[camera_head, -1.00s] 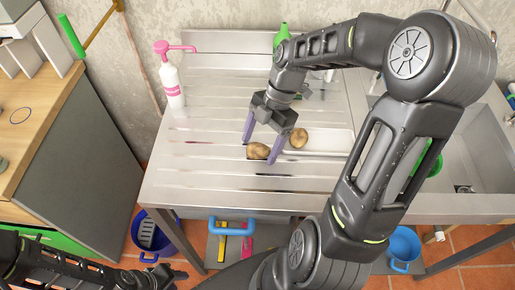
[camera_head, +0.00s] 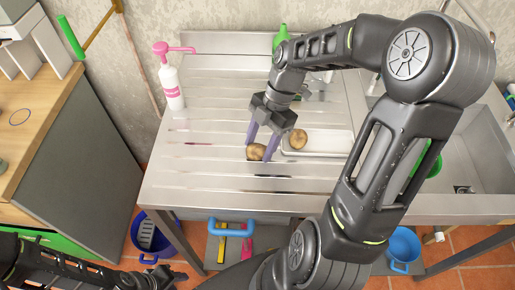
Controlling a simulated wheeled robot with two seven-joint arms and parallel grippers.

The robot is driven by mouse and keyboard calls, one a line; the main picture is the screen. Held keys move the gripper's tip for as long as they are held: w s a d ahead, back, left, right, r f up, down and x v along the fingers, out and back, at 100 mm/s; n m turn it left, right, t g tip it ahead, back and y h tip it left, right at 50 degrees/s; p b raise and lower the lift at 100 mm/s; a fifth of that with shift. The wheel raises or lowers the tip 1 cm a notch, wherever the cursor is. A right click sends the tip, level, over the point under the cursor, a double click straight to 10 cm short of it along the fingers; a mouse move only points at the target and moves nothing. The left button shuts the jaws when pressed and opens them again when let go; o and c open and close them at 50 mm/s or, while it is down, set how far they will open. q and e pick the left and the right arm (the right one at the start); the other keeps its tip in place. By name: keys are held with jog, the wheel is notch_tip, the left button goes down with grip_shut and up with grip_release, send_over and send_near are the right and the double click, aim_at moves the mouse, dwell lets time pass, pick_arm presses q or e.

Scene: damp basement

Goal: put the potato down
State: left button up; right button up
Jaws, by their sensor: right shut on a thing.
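A brown potato (camera_head: 256,152) is low over the ribbed steel drainboard (camera_head: 215,165), just left of a pale tray (camera_head: 328,143). I cannot tell whether its underside touches the steel. My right gripper (camera_head: 257,153) points down with its purple fingers on either side of this potato, shut on it. A second brown potato (camera_head: 299,139) lies at the left end of the tray, beside the right finger. My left gripper (camera_head: 155,278) is low at the lower left, far from the potatoes; its dark fingers are too unclear to tell open from shut.
A white pump bottle (camera_head: 171,82) with a pink top stands at the back left. A green bottle (camera_head: 281,37) is at the back. The sink (camera_head: 478,150) is at the right, partly behind my arm. The drainboard's left and front are clear.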

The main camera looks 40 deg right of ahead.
aim_at(260, 145)
notch_tip(260, 145, up, 10)
jog(key=shift+r+b, duration=0.1)
jog(key=shift+b, duration=0.55)
dwell(0.4)
